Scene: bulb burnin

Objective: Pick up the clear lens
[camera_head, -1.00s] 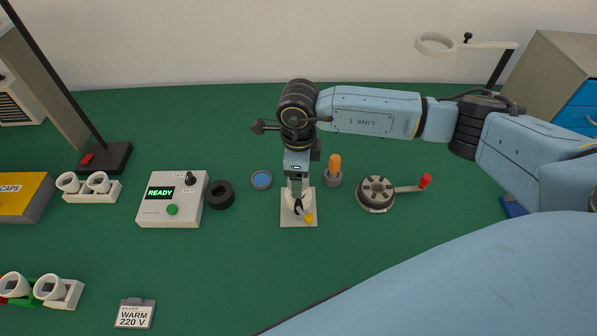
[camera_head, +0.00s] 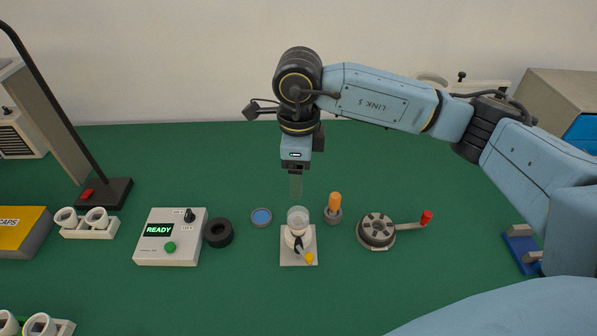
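My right gripper (camera_head: 296,185) points straight down above the small white stand. A pale, greenish see-through strip shows at its fingers. I cannot tell whether this is the fingers or something held, or how far apart the fingers are. Just below is a clear round glass piece (camera_head: 298,215) on top of the white holder (camera_head: 289,239); I cannot tell whether it is the clear lens. A gap shows between it and the gripper. A blue-faced round disc (camera_head: 261,217) in a grey rim lies on the mat to the left. My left gripper is not in view.
An orange-topped peg (camera_head: 334,203) and a grey crank wheel (camera_head: 376,231) with a red knob stand right of the holder. A black ring (camera_head: 218,233) and a control box (camera_head: 171,252) reading READY stand left. The green mat in front is clear.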

